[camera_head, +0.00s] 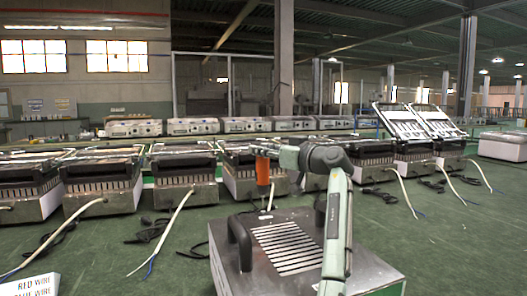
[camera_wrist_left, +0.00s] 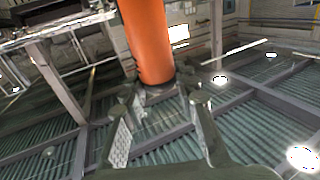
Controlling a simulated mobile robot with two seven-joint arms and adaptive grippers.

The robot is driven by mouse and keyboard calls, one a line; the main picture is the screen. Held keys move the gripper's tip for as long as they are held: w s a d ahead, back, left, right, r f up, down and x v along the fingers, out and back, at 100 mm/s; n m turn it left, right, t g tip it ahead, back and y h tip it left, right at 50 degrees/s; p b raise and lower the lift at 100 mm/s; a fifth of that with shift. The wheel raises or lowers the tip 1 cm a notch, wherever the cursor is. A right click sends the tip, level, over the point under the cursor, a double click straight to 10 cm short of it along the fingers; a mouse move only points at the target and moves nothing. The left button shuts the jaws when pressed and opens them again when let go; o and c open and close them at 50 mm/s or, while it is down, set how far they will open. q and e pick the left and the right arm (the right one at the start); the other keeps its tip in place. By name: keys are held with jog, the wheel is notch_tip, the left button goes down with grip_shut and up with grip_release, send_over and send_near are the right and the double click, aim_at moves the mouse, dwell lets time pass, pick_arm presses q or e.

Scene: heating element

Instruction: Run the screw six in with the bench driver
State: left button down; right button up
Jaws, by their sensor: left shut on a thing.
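An orange cylindrical tool, which looks like the bench driver (camera_head: 262,172), hangs roughly upright above the near metal unit. My left gripper (camera_head: 268,152) is shut on it near its upper part. In the left wrist view the driver's orange body (camera_wrist_left: 148,40) rises between the two fingers of the gripper (camera_wrist_left: 160,105). The near metal unit (camera_head: 300,222) has a slotted top plate and a dark handle (camera_head: 240,243) on its left. The driver is apart from the top plate in the picture. Screw six is too small to tell. My right gripper is not in view.
Rows of similar heater units (camera_head: 184,185) with pale cords stand behind on the green floor or bench (camera_head: 180,240). A white sign (camera_head: 30,287) about red and another wire lies at the bottom left. Open green surface lies left and right of the near unit.

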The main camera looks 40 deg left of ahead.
pick_arm(q)
jog(key=shift+r, duration=0.1)
dwell(0.4)
jog(key=shift+s+d+f+b, duration=0.1)
jog(key=shift+f+b, duration=0.55)
jog(key=shift+b, duration=0.15)
